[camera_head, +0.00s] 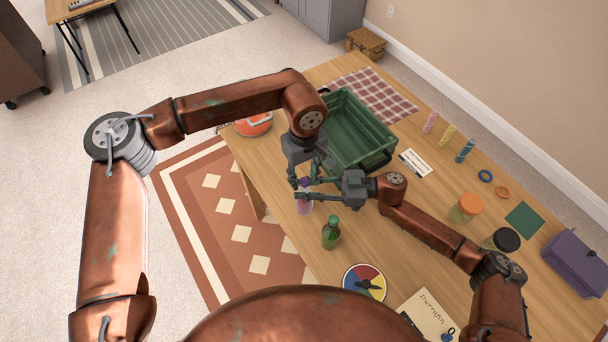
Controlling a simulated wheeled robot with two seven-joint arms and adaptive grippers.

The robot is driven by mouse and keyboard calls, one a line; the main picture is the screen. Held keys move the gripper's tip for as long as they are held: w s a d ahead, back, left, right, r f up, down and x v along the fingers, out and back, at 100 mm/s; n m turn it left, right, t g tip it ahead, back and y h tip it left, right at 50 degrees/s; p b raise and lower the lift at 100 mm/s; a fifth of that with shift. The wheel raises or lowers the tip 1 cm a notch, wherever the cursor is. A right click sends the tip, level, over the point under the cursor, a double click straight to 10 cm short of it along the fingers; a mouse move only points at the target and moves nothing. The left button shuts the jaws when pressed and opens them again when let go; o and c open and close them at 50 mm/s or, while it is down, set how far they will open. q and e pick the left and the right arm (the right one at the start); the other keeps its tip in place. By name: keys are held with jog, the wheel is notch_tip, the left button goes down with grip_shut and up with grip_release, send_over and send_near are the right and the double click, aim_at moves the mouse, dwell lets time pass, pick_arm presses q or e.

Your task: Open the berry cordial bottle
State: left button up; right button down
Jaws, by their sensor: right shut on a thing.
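The berry cordial bottle (304,207) is a small pinkish-purple bottle with a purple cap (305,182), near the table's left edge, mostly hidden by my grippers. My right gripper (303,198) reaches in from the right and is shut on the bottle below its cap. My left gripper (306,183) points down from above, with its fingers around or right beside the cap. I cannot tell whether they touch it. The bottle looks upright; whether its base rests on the table is unclear.
A green bottle (330,232) stands just in front. A green crate (360,132) is close behind the grippers. An orange-red pot (254,125) stands at the far left edge. A colored dial (364,283) lies nearer. Jars with orange (470,203) and black (506,240) lids are at right.

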aim_at(304, 180)
pick_arm(q)
grip_shut()
pick_arm(e)
jog(key=shift+f, duration=0.15)
pick_arm(q)
jog(key=shift+r, duration=0.25)
dwell(0.8)
jog(key=shift+r, duration=1)
pick_arm(e)
jog(key=shift+f, duration=0.1)
pick_arm(q)
jog(key=shift+r, duration=1.95)
pick_arm(e)
jog(key=c, duration=1.9)
grip_release()
jog(key=shift+c, duration=0.2)
jog(key=o, duration=0.3)
